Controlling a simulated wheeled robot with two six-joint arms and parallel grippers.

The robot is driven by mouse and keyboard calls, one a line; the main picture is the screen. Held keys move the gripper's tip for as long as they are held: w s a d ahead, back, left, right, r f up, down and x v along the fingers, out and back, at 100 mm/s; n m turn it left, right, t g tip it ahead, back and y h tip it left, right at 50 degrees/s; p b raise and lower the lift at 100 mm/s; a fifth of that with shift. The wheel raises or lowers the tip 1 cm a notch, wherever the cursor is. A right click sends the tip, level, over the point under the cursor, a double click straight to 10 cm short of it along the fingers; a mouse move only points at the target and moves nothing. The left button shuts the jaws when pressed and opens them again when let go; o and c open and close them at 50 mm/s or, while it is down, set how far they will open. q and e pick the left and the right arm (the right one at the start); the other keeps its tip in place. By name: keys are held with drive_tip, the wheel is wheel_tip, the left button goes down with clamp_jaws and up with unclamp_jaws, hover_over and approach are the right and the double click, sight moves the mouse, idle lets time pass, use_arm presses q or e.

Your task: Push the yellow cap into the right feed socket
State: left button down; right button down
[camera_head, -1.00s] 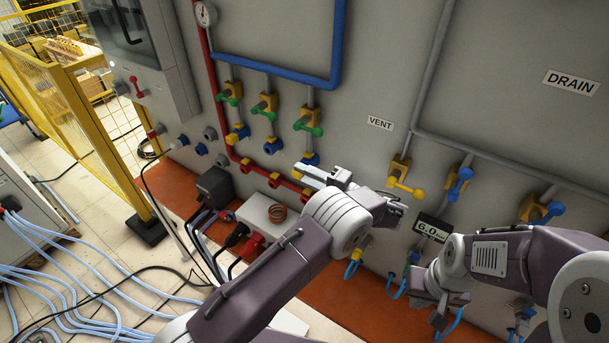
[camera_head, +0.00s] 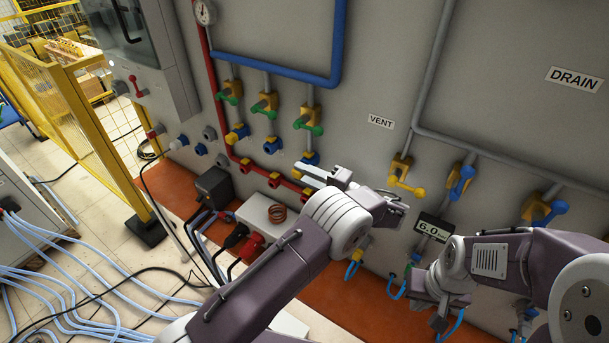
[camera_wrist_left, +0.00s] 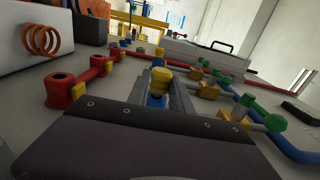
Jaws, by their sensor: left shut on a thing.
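The yellow cap (camera_wrist_left: 161,76) shows between the fingers of my left gripper in the left wrist view. My left gripper (camera_wrist_left: 158,85) is shut on it. Blue of a fitting (camera_wrist_left: 155,101) shows right below the cap, between the fingers; whether the cap is fully seated there I cannot tell. In the head view my left gripper (camera_head: 308,172) is at the wall, close to the right blue feed socket (camera_head: 311,158), and its fingers hide most of what they hold. My right gripper (camera_head: 440,306) hangs low at the right; its jaw opening is unclear.
Green-handled valves (camera_head: 308,124) stand out from the wall above the sockets. A red pipe with red sockets (camera_head: 272,178) runs just below. A white box with a copper coil (camera_head: 277,212) and a black box (camera_head: 214,187) sit lower left.

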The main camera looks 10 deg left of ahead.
use_arm(q)
drive_tip(key=shift+w+d+b, duration=0.25)
drive_tip(key=shift+w+b, duration=0.25)
drive_tip(key=shift+w, duration=0.1)
idle(0.3)
drive_tip(key=c, duration=1.1)
unclamp_jaws()
drive_tip(key=shift+o, duration=0.2)
drive_tip(key=shift+w, duration=0.1)
